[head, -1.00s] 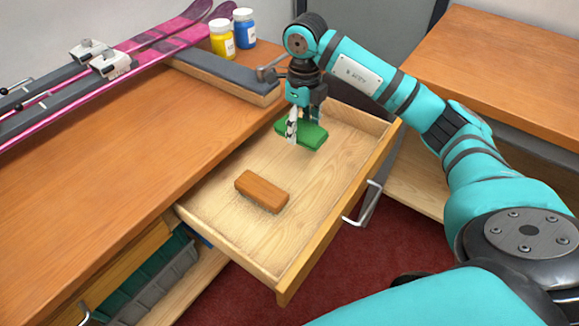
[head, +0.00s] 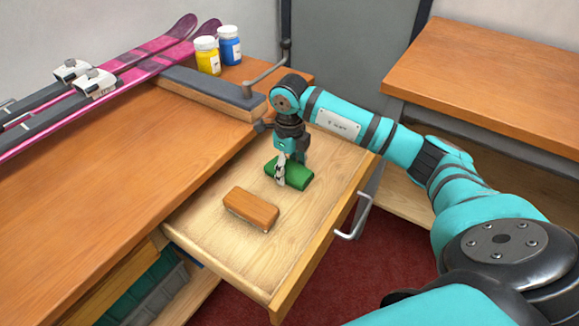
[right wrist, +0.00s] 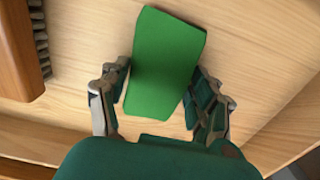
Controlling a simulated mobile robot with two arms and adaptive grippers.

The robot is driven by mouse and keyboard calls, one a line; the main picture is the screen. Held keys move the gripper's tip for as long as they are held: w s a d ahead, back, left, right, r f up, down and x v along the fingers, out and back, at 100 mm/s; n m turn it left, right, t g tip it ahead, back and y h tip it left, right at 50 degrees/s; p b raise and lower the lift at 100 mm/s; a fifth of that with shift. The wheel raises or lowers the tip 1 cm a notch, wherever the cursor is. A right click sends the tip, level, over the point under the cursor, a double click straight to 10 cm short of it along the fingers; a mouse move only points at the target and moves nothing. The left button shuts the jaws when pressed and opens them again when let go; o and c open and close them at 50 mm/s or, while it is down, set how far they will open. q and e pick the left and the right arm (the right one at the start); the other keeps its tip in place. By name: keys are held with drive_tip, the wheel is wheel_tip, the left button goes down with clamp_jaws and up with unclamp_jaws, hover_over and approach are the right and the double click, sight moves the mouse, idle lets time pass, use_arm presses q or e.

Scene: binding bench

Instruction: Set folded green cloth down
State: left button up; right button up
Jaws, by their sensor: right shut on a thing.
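The folded green cloth (head: 290,174) is in the open drawer (head: 225,233), in its far part behind a brown block. My right gripper (head: 291,178) points down over the cloth with its fingers on either side and is shut on it. In the right wrist view the cloth (right wrist: 166,64) lies between the two fingers (right wrist: 164,107), flat above light wood. It looks at or very near the drawer floor; I cannot tell whether it touches. My left gripper is not in view.
A brown wooden block with bristles (head: 252,207) lies in the drawer, left of the cloth. The bench (head: 110,190) holds skis (head: 110,75), a grey-topped block (head: 212,92), a yellow jar (head: 207,56) and a blue jar (head: 229,45). The drawer's front right floor is clear.

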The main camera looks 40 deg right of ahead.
sight(289, 168)
drive_tip(key=o, duration=1)
drive_tip(key=shift+f, duration=0.1)
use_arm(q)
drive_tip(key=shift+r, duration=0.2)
use_arm(e)
drive_tip(key=shift+r, duration=0.45)
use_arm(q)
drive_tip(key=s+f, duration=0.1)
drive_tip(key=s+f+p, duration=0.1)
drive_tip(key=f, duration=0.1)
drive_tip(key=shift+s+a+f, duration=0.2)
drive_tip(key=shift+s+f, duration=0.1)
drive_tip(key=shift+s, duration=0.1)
use_arm(e)
wheel_tip(289, 168, up, 12)
drive_tip(key=shift+f, duration=0.25)
